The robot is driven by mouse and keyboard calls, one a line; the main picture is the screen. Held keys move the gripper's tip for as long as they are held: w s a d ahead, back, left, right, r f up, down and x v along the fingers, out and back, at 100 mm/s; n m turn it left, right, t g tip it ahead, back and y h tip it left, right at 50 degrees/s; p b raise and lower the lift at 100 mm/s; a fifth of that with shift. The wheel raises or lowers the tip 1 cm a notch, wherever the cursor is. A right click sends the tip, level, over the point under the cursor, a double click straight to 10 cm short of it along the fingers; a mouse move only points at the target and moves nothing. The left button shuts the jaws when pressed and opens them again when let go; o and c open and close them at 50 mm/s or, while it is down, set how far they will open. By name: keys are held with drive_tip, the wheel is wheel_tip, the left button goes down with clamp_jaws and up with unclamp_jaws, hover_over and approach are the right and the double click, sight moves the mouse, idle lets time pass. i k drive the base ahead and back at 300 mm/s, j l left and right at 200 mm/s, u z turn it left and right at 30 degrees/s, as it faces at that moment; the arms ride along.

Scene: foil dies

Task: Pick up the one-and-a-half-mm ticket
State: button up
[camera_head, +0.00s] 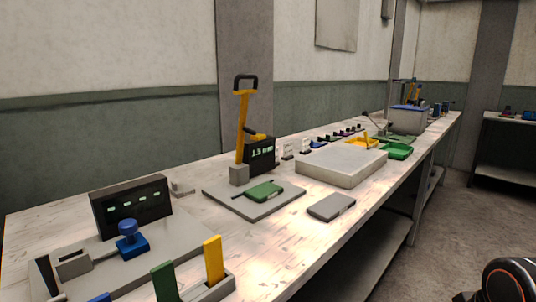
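No ticket can be clearly read as the one-and-a-half-mm one at this size. A black display box (262,154) behind the lever press shows small pale characters that look like 1.5, but they are blurred. Small pale upright pieces (288,151) stand just right of that display, and their markings are too small to read. A green upright plate (164,282) and a yellow upright plate (213,259) stand in a grey holder at the front, with no readable marks. My gripper's fingers are not in view.
The long pale bench (290,240) runs away to the right. The yellow-handled press (243,130), a grey block (341,164), a flat grey piece (331,207), green trays (398,151) and a bin (407,120) stand on it. The floor (450,220) at right is clear.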

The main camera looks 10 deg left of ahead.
sight(306, 150)
drive_tip(key=i+l+u, duration=0.1)
drive_tip(key=u, duration=0.3)
drive_tip(key=l+u, duration=0.25)
drive_tip(key=u, duration=0.15)
drive_tip(key=i+l+u, duration=0.15)
drive_tip(key=l, duration=0.55)
drive_tip(key=i+l+u, duration=0.15)
drive_tip(key=l, duration=0.55)
drive_tip(key=l+u, duration=0.15)
drive_tip(key=l, duration=0.55)
drive_tip(key=i, duration=0.05)
